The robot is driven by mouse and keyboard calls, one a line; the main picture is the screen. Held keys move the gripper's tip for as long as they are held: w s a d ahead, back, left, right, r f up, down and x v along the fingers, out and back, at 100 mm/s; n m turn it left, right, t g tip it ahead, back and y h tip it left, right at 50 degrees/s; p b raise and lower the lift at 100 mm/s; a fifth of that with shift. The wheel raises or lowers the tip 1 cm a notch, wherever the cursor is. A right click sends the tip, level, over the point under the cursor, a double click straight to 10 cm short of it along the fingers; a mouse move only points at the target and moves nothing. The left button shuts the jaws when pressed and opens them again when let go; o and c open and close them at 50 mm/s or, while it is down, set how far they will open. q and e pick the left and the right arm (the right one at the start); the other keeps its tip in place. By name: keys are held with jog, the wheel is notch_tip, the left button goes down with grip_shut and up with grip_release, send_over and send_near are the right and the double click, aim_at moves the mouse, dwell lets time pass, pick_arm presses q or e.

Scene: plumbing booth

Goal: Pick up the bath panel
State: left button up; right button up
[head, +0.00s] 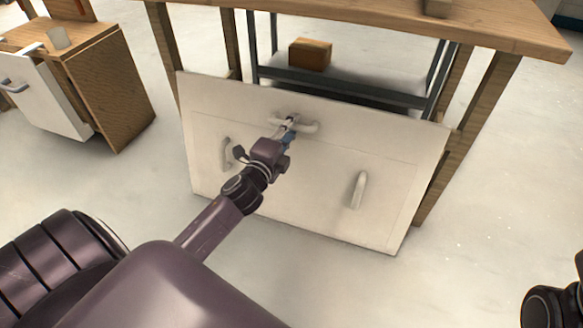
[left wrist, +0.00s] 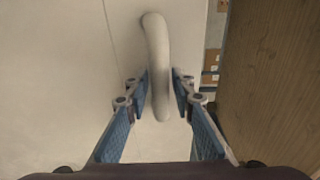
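The bath panel (head: 300,200) is a large white board leaning tilted against the wooden table. It has a handle near its top edge (head: 312,127), one at the left (head: 227,152) and one at the right (head: 358,190). My left gripper (head: 289,125) is at the top handle. In the left wrist view, the blue fingers of my left gripper (left wrist: 162,88) stand on either side of the white curved handle (left wrist: 157,50). The fingers are very close to it; whether both press on it cannot be told. My right gripper is out of view.
The wooden table (head: 370,22) stands behind the panel, with a dark-framed shelf (head: 340,85) and a brown box (head: 310,54) beneath. A wooden cabinet (head: 115,90) with a white front stands at the left. The floor at the right (head: 500,200) is clear.

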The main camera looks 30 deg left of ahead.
pick_arm(q)
grip_shut()
jog(key=shift+r, duration=0.25)
jog(key=shift+r, duration=0.15)
